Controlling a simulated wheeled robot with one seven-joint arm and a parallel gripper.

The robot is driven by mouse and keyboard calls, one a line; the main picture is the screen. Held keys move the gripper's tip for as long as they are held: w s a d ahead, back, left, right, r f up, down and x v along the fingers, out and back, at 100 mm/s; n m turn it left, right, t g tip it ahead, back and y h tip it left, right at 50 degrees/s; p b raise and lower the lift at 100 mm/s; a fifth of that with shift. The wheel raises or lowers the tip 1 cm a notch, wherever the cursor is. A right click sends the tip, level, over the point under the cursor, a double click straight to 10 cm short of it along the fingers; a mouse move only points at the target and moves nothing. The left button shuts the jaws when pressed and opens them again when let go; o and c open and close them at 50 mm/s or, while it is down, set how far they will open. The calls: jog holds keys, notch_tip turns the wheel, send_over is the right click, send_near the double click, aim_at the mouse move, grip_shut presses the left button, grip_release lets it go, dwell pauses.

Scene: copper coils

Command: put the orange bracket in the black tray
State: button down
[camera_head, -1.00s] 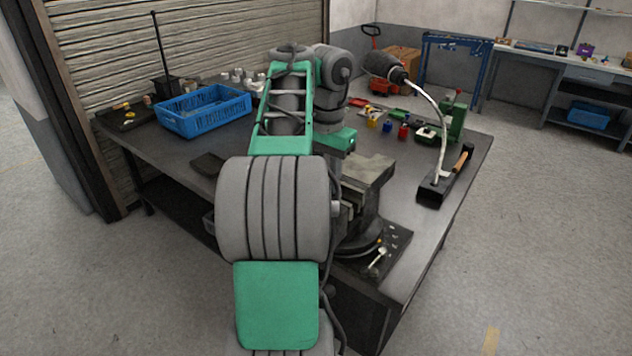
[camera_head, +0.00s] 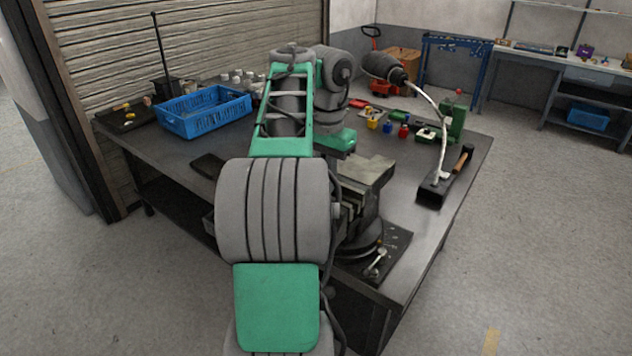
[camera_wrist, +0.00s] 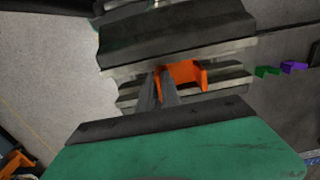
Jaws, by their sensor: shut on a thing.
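The orange bracket (camera_wrist: 184,76) shows in the wrist view between the dark jaws of the vise (camera_wrist: 178,38). My gripper (camera_wrist: 161,75) reaches in from below with its narrow grey fingers close together, shut on the bracket's left part. Whether the bracket touches the vise jaws I cannot tell. In the head view my arm hides the bracket and my fingertips, beside the vise (camera_head: 366,172). A flat black tray-like piece (camera_head: 207,166) lies on the bench left of my arm; I cannot tell for sure that it is the black tray.
A blue crate (camera_head: 205,112) stands at the bench's back left. A lamp (camera_head: 434,190) with a bent neck stands on the right. Small coloured parts (camera_head: 388,126) lie behind the vise. A dark mat (camera_head: 392,243) with a wrench lies at the front. The bench (camera_head: 170,150) is bare left of centre.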

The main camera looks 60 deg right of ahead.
jog(key=shift+r, duration=0.15)
jog(key=shift+r+p, duration=2.4)
jog(key=shift+p, duration=0.1)
notch_tip(320, 180, up, 3)
jog(key=p, duration=0.3)
